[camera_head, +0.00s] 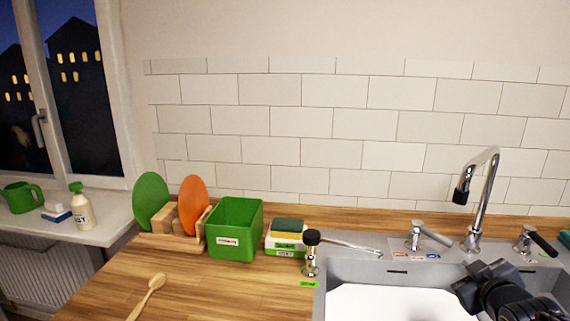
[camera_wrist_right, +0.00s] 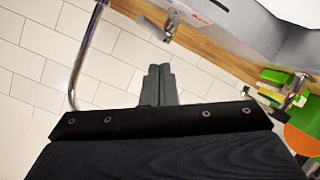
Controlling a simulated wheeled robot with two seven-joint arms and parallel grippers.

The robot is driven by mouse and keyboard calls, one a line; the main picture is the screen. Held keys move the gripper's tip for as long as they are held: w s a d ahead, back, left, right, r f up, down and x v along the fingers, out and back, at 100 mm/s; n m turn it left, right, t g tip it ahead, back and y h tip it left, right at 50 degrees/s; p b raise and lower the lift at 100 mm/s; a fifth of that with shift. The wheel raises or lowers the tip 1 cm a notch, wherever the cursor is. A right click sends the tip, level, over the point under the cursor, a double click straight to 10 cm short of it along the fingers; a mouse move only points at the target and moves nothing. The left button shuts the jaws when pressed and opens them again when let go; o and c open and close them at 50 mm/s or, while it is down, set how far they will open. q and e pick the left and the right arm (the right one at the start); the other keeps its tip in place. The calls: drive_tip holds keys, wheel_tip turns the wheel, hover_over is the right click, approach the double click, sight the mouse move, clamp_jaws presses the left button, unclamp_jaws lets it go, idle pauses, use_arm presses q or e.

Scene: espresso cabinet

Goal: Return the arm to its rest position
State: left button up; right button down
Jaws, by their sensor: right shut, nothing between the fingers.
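My right gripper (camera_head: 488,278) shows dark at the lower right of the head view, over the right part of the sink. In the right wrist view its two fingers (camera_wrist_right: 159,84) are together with nothing between them. The wrist view looks tilted across the tiled wall, the tall faucet and the counter. My left gripper is not in the head view.
Below my right gripper is the grey sink (camera_head: 340,277); a curved faucet (camera_head: 484,205) stands behind it. Left of the sink are a sponge holder (camera_head: 285,243), a green bin (camera_head: 236,226) and a plate rack (camera_head: 172,243). A wooden brush (camera_head: 146,297) lies on the otherwise clear front-left counter.

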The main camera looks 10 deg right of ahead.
drive_tip(key=s+a+f+m+g+y+p, duration=0.1)
drive_tip(key=s+a+f+m+g+y, duration=0.1)
drive_tip(key=s+a, duration=0.7)
drive_tip(key=s+a+f+m+g+y+p, duration=0.1)
drive_tip(key=s+a+f+g+y, duration=0.3)
drive_tip(key=s+a, duration=0.6)
drive_tip(key=a+m+g+y, duration=0.1)
drive_tip(key=a+y, duration=0.1)
drive_tip(key=a, duration=0.4)
drive_tip(key=shift+a+g, duration=0.3)
drive_tip(key=shift+a, duration=0.1)
